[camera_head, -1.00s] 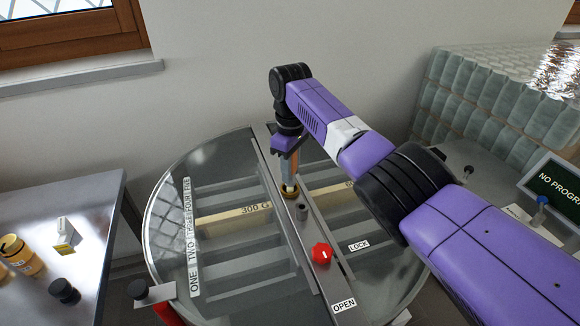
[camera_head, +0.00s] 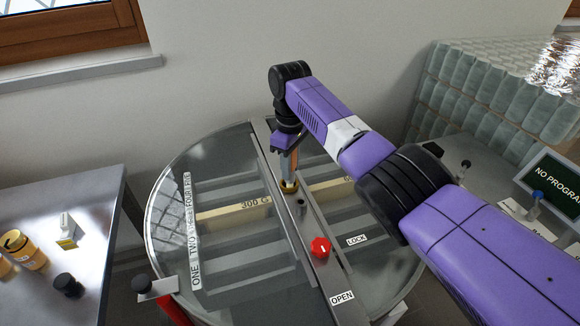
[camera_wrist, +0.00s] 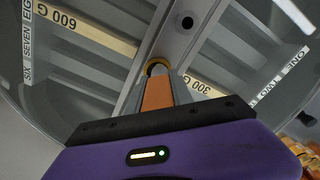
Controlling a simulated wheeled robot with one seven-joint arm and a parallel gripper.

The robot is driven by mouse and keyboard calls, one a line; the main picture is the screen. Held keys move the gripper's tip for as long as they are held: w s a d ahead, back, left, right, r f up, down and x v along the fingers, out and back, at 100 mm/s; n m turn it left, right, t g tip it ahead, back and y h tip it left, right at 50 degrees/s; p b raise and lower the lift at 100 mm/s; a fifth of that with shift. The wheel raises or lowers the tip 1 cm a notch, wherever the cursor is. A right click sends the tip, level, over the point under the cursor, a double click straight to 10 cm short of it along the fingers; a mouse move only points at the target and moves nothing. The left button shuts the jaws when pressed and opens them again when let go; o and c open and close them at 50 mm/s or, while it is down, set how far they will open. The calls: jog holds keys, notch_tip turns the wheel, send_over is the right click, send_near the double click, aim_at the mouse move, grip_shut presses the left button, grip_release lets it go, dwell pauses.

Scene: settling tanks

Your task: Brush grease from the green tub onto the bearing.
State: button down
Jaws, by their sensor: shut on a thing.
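My gripper (camera_head: 287,152) points down over the round glass-topped machine and is shut on the brush, whose orange handle (camera_head: 294,162) shows below the jaws. The handle also shows in the wrist view (camera_wrist: 158,92). The brush's lower end is at the brass-coloured ring of the bearing (camera_head: 289,187), on the metal bar across the lid. The ring also shows in the wrist view (camera_wrist: 158,66), partly covered by the brush. I cannot tell whether the bristles touch it. I cannot make out a green tub in either view.
A steel table (camera_head: 98,215) with yellow pots (camera_head: 24,250) is at the left. Stacked jars (camera_head: 480,95) and a screen (camera_head: 562,185) are at the right.

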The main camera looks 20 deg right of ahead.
jog(key=shift+w+b, duration=0.35)
jog(key=shift+b, duration=0.4)
notch_tip(320, 180, up, 7)
jog(key=p, duration=0.6)
jog(key=shift+r, duration=1.05)
jog(key=shift+s+f, duration=0.1)
